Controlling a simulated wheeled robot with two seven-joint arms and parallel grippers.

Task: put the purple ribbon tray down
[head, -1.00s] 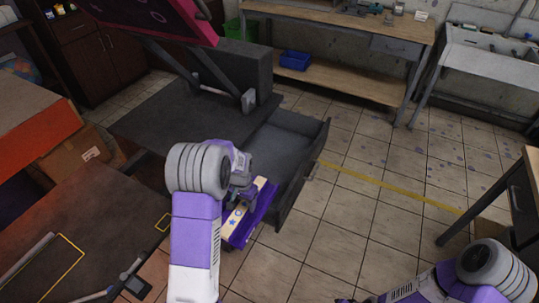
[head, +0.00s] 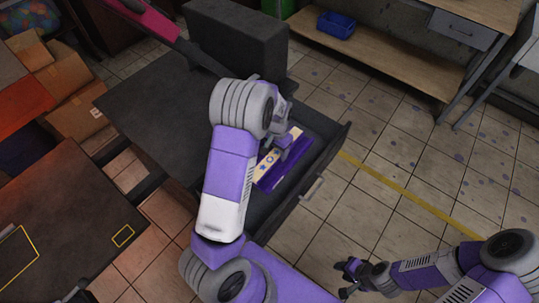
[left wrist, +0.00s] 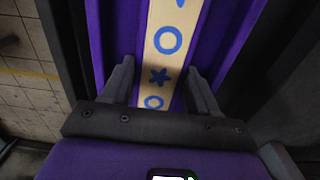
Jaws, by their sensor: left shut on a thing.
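The purple ribbon tray (head: 270,182) has a cream ribbon with blue stars and rings along it. In the head view it is in or just over the open dark drawer (head: 328,163); I cannot tell whether it touches the drawer floor. My left gripper (head: 280,153) is shut on the tray, and my arm hides part of both. In the left wrist view the tray (left wrist: 228,45) lies ahead of my left gripper (left wrist: 160,90), with a finger on each side of the ribbon. My right gripper (head: 347,279) is empty and open, low at the right over the floor.
The drawer belongs to a dark machine (head: 160,95) with a grey block (head: 245,58) on top. A workbench (head: 395,60) with a blue bin (head: 336,24) stands behind. Cardboard boxes (head: 75,95) and a dark table (head: 60,220) are at left. Tiled floor is free at right.

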